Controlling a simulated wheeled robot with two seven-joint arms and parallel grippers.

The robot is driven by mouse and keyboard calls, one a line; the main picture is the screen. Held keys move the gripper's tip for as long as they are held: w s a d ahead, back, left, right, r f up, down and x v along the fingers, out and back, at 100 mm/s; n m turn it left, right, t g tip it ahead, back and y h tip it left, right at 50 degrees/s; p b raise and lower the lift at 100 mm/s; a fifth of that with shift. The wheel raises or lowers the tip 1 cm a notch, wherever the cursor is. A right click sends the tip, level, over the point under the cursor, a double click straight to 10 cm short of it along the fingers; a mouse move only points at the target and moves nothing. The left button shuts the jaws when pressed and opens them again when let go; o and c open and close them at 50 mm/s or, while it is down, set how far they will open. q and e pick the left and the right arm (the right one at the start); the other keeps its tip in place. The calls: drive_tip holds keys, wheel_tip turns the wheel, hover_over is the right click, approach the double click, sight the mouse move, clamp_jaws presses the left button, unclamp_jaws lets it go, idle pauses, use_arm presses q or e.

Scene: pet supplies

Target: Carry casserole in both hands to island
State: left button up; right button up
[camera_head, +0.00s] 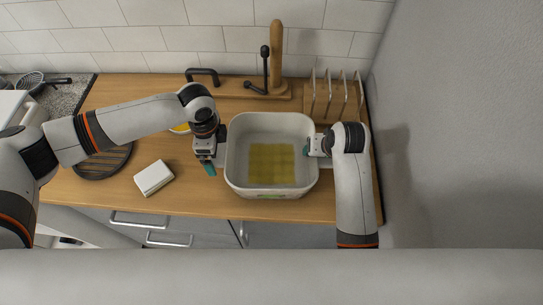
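The casserole appears to be the deep white rectangular container (240,182) standing upright on the wooden counter, with a yellow-green patch (271,163) on its inside bottom. My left gripper (212,162) is at its left wall, with a teal fingertip showing outside the wall. My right gripper (308,148) is at its right wall, with a teal fingertip showing at the rim's inner side. The other fingers are hidden or too small, so I cannot tell whether either gripper is closed on the walls. No island can be made out.
A wooden rack with metal loops (335,98) stands behind right, close to the grey wall (460,150). A wooden stand with a black arm (276,60) is behind the container. A small white box (154,178) and a dark round trivet (103,162) lie left on the counter (195,202).

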use_arm(q)
drive_tip(key=shift+c, duration=0.3)
use_arm(e)
drive_tip(key=shift+c, duration=0.3)
use_arm(q)
drive_tip(key=c, duration=1.6)
use_arm(e)
clamp_jaws()
use_arm(q)
drive_tip(key=shift+w+r, duration=0.15)
drive_tip(key=shift+r, duration=0.1)
use_arm(e)
drive_tip(key=shift+w+r, duration=0.1)
drive_tip(key=shift+r, duration=0.1)
